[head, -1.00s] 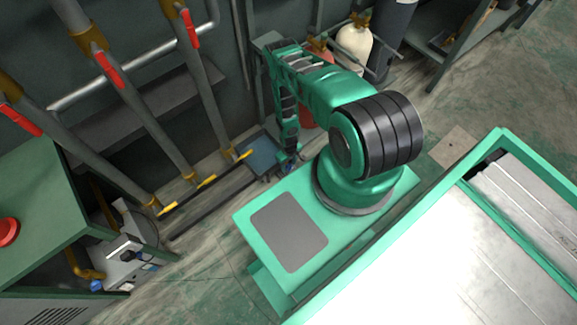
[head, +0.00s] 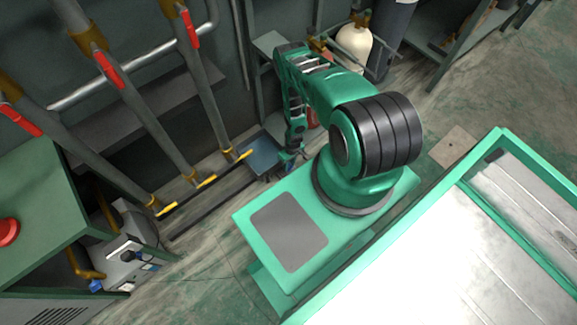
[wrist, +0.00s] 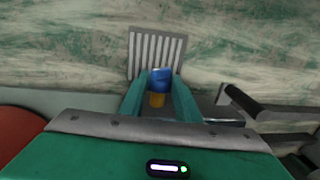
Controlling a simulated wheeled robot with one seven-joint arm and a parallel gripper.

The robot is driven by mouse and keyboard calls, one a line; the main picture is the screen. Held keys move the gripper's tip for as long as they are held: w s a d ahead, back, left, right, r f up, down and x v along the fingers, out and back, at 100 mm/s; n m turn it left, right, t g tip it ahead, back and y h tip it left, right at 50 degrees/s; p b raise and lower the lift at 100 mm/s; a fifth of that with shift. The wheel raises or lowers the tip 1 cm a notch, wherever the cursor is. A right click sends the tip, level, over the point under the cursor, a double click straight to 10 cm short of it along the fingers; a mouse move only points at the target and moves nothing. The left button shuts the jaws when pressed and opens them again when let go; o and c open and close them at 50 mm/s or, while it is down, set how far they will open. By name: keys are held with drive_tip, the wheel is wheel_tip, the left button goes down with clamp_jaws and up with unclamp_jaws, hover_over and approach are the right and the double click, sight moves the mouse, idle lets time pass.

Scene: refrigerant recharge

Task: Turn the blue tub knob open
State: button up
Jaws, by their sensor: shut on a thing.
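A small blue knob (wrist: 162,79) shows in the wrist view, with an orange-yellow part directly below it. My gripper (wrist: 160,82) is shut on the blue knob, with one teal finger on each side of it. How far the knob is turned cannot be told. In the head view my gripper (head: 285,166) is low beside my base, close to a dark blue flat square (head: 264,152) on the floor; the knob itself cannot be made out there.
A grey slatted plate (wrist: 157,48) lies just beyond the knob. A red rounded thing (wrist: 15,140) is at the left of the wrist view. In the head view, pipes with red handles (head: 109,68) line the wall, and a cream cylinder (head: 354,42) stands behind my arm.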

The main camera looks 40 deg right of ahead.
sight(290, 164)
drive_tip(key=shift+d+f+y, duration=0.1)
drive_tip(key=shift+d+y, duration=0.1)
drive_tip(key=shift+y, duration=0.85)
drive_tip(key=shift+d+f+y, duration=0.1)
drive_tip(key=shift+d+y, duration=0.1)
drive_tip(key=shift+y, duration=0.85)
drive_tip(key=shift+r, duration=0.1)
drive_tip(key=o, duration=1)
drive_tip(key=shift+o, duration=0.2)
drive_tip(key=shift+r, duration=0.5)
drive_tip(key=r, duration=0.3)
drive_tip(key=shift+a+r, duration=0.2)
drive_tip(key=s+a+r, duration=0.2)
drive_tip(key=a+r, duration=0.4)
drive_tip(key=a, duration=0.5)
drive_tip(key=shift+s+r, duration=0.25)
drive_tip(key=shift+s, duration=0.15)
